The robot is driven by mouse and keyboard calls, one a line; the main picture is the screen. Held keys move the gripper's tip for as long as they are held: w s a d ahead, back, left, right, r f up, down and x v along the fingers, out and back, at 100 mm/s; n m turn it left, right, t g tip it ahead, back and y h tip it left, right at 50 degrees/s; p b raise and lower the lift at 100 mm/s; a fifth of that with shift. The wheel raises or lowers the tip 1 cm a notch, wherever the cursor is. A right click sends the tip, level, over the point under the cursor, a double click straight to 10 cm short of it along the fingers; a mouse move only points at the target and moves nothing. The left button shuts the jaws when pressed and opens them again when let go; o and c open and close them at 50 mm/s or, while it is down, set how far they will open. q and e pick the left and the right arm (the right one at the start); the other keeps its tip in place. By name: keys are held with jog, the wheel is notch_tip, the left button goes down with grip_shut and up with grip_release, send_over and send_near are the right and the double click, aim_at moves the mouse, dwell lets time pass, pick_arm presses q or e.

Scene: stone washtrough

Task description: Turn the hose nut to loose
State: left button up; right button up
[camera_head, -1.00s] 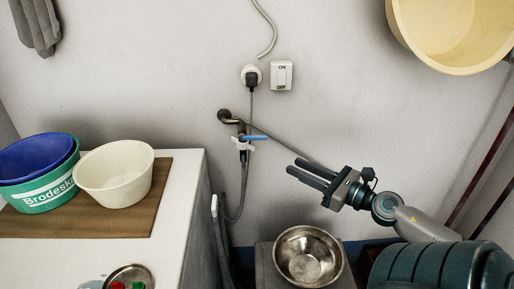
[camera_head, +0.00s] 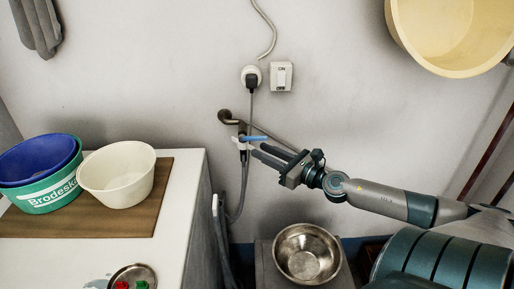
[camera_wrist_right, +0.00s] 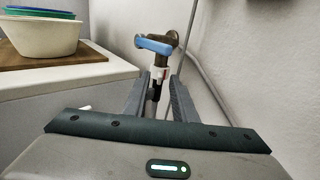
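The tap (camera_head: 241,124) sticks out of the wall and has a blue lever (camera_head: 254,138); the lever also shows in the right wrist view (camera_wrist_right: 154,46). The white hose nut (camera_head: 241,143) sits under the tap, and in the right wrist view it is white with a red mark (camera_wrist_right: 159,72). The grey hose (camera_head: 244,180) hangs below it. My right gripper (camera_head: 258,149) is open and points at the nut from the right. In the right wrist view its fingertips (camera_wrist_right: 159,79) appear either side of the nut and hose top; contact cannot be told. My left gripper is out of view.
A counter (camera_head: 178,225) with several basins stands at the left. A metal bowl (camera_head: 285,262) sits on a low stand below my right arm. A socket and switch (camera_head: 281,76) are above.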

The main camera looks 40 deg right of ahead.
aim_at(243, 144)
jog(key=shift+w+a, duration=0.15)
jog(key=shift+w, duration=0.65)
jog(key=shift+w+a, duration=0.1)
jog(key=shift+w, duration=0.7)
grip_shut()
